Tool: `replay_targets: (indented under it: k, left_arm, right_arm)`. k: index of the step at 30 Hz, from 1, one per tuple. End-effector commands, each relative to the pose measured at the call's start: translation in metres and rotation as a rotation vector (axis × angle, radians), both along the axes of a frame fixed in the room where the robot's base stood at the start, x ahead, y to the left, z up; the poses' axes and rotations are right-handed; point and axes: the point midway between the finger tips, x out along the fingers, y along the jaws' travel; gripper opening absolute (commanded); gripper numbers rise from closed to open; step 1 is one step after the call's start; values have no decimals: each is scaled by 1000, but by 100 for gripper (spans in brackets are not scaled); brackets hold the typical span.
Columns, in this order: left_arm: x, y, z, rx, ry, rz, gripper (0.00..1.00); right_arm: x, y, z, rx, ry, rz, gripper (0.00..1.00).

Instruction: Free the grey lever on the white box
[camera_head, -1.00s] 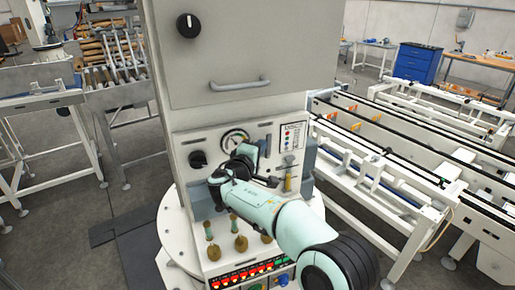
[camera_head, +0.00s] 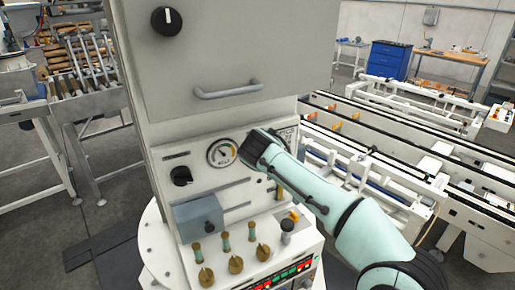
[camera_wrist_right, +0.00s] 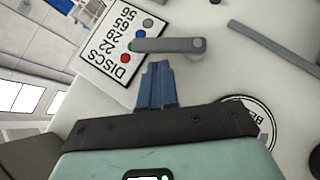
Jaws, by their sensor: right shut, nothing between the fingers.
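The white box (camera_head: 285,48) is a tall cabinet with a control panel. The grey lever (camera_wrist_right: 165,45) shows in the right wrist view as a short bar with a round pivot at its right end, partly over the disc label (camera_wrist_right: 115,45). My right gripper (camera_wrist_right: 156,68) is shut and empty, its blue fingers pointing at the lever from just below in that view. I cannot tell whether they touch. In the head view my right arm (camera_head: 310,190) reaches the panel beside the gauge (camera_head: 221,153) and hides the lever. My left gripper is out of view.
A grey handle (camera_head: 228,90) sticks out above. White conveyor frames (camera_head: 420,105) stand to the right.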

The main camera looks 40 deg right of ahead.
Motion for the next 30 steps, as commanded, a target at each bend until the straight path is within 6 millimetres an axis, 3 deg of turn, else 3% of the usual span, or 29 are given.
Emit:
replay_targets:
  k: [5,30]
  left_arm:
    - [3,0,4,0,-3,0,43]
    - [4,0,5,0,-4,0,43]
  right_arm:
    - [-1,-7,-1,97,-16,-2,0]
    - [-3,-14,-5,89,-11,-4,0]
